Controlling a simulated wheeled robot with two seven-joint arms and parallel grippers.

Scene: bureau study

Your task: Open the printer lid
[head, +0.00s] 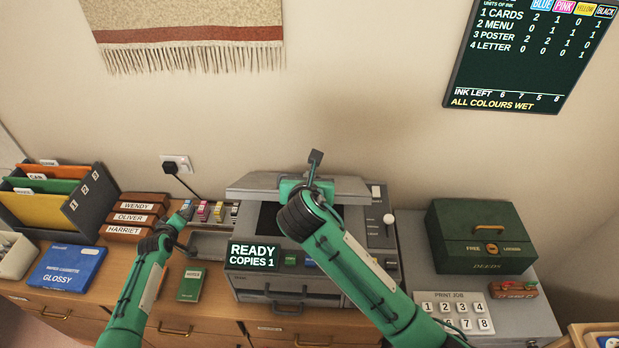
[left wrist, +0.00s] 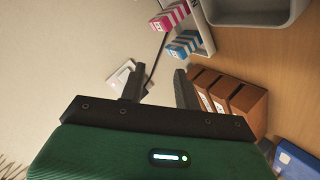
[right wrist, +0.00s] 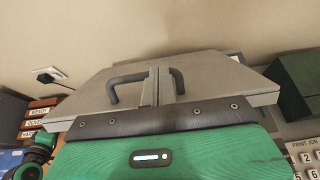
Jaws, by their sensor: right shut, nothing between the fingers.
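The printer (head: 243,262) stands on the desk in the middle of the head view. Its grey lid (head: 250,185) is at the back of the machine; a dark flat area (head: 268,215) shows in front of it, so the lid looks raised, though its exact angle is unclear. In the right wrist view the lid (right wrist: 215,80) has a dark bar handle (right wrist: 112,91). My right gripper (right wrist: 160,85) is shut and empty, its fingers in front of the handle's middle; contact cannot be told. My left gripper (head: 186,212) is open and empty, left of the printer; its spread fingers show in the left wrist view (left wrist: 159,85).
Ink cartridges (head: 204,211) and a grey tray (head: 208,244) lie left of the printer, near brown name boxes (head: 131,218) and a green notebook (head: 191,284). A green deeds box (head: 480,235) and number keypad (head: 455,310) are at right. The wall is close behind.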

